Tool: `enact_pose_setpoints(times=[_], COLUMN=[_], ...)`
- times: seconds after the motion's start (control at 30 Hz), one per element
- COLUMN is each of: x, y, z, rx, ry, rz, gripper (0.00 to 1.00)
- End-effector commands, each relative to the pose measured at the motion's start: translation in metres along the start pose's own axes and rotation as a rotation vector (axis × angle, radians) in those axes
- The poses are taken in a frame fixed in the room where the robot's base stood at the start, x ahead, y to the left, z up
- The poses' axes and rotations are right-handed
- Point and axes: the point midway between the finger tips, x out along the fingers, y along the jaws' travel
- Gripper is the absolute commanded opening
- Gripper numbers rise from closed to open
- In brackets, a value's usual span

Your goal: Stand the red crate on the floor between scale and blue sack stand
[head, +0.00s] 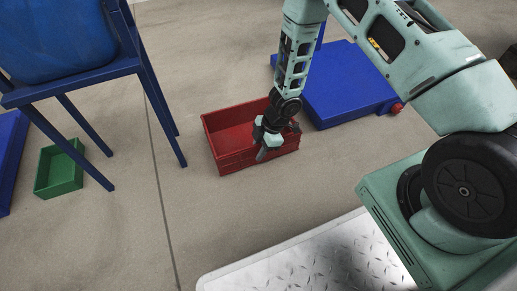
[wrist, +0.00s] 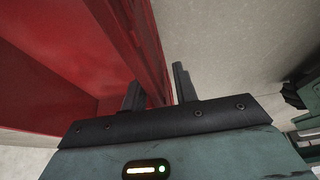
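The red crate (head: 228,158) is open-topped and looks empty. In the head view it appears to sit upright on the floor, between the blue stand (head: 160,112) with the blue sack (head: 55,40) at left and the blue scale (head: 340,90) at right. My gripper (head: 262,152) is at the crate's near right side, pointing down. In the wrist view, my gripper (wrist: 158,92) has its fingers apart, with the crate's wall (wrist: 150,55) reaching between them. A gap shows between the wall and the right finger. Part of the crate is hidden behind my gripper.
A small green crate (head: 45,188) lies under the stand at left. Another blue object (head: 8,150) shows at the left edge. A red knob (head: 397,108) sticks out from the scale. A metal tread plate (head: 320,258) is in front. Floor left of the red crate is clear.

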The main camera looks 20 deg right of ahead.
Motion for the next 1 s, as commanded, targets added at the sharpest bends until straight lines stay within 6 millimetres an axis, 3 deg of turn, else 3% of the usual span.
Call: enact_pose_setpoints(times=[0.17,0.6,0.9,1.0], x=[-0.02,-0.097,-0.122,-0.132], y=[0.0,0.0,0.001,0.008], z=[-0.002,-0.003,-0.002,-0.011], rx=[0.001,0.001,0.001,0.016], ry=[0.0,-0.001,-0.001,-0.015], rz=[0.001,0.001,0.002,0.03], gripper=[0.29,0.29,0.29,0.29])
